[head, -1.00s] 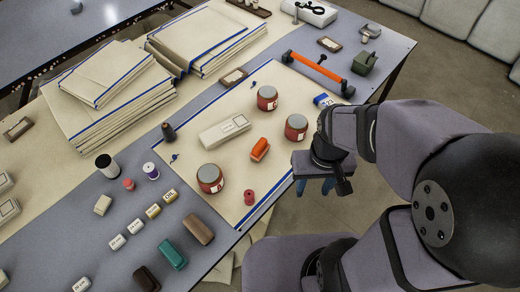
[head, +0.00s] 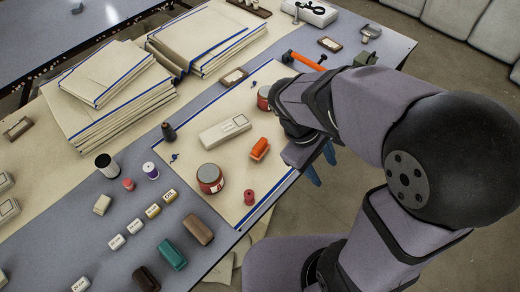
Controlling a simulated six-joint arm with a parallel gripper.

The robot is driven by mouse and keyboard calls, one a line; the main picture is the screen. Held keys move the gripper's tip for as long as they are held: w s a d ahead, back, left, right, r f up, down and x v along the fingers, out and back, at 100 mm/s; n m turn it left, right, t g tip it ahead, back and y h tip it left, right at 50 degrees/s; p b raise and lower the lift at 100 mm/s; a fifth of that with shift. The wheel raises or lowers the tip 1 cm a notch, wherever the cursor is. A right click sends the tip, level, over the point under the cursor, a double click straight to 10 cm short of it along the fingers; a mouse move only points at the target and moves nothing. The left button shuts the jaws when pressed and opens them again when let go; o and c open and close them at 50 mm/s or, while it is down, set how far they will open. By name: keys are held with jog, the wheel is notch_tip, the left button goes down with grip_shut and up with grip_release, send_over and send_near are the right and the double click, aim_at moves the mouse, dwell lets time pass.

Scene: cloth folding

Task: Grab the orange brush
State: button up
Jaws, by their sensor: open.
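The small orange brush (head: 260,148) lies on the cream cloth sheet (head: 215,95), right of the long white box. It has a pale underside and is fully visible. My gripper (head: 320,165) shows blue fingers, spread apart and empty, past the table's right edge. It is to the right of the brush and not touching it. My arm hides part of the cloth's right side.
A red jar (head: 210,178) and a red spool (head: 249,197) stand near the brush. Another red jar (head: 264,98) is partly behind my arm. A white box (head: 225,131) lies left of the brush. An orange bar (head: 308,62) lies farther back.

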jog(key=w+a+n+t+h, duration=0.4)
jog(key=w+n, duration=0.5)
jog(key=n, duration=0.1)
jog(key=n+t+y, duration=0.1)
jog(key=n+t, duration=0.7)
jog(key=n, duration=0.2)
send_over(257, 148)
jog(key=s+a, duration=0.3)
jog(key=s, duration=0.1)
jog(key=f, duration=1.7)
jog(key=shift+d+f+b, duration=0.2)
jog(key=shift+b, duration=0.2)
jog(key=shift+f, duration=0.65)
jog(key=shift+p+x, duration=0.6)
jog(key=shift+x, duration=0.7)
jog(key=shift+g, duration=0.3)
jog(key=shift+p+x, duration=0.95)
jog(key=shift+x, duration=1.4)
jog(key=shift+w+a+r, duration=0.1)
grip_shut()
